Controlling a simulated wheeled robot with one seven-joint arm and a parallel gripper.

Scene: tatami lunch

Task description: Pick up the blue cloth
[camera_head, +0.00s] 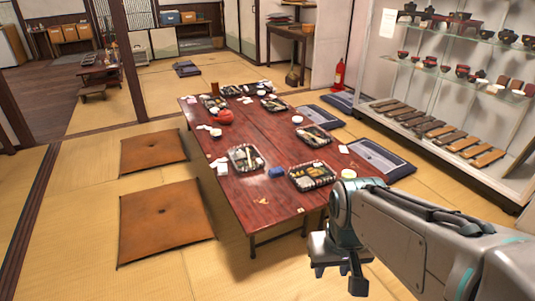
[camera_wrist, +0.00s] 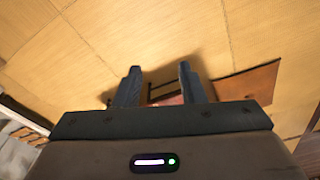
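The blue cloth (camera_head: 277,172) is a small folded or bunched piece on the red-brown low table (camera_head: 262,205), between two black lunch trays near the table's near half. My gripper (camera_head: 338,280) is in front of the table's near right side, apart from the cloth and pointing down. In the wrist view my gripper (camera_wrist: 158,84) is open with nothing between its fingers. A strip of the reddish table (camera_wrist: 192,92) shows between and beyond the fingers. The cloth cannot be made out in the wrist view.
Lunch trays (camera_head: 246,158) (camera_head: 312,176) flank the cloth, and a white cup (camera_head: 348,174) stands near the right edge. A red pot (camera_head: 223,117) stands farther back. Brown cushions (camera_head: 163,222) lie left, dark cushions (camera_head: 383,159) right. A glass shelf (camera_head: 455,90) with bowls stands right.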

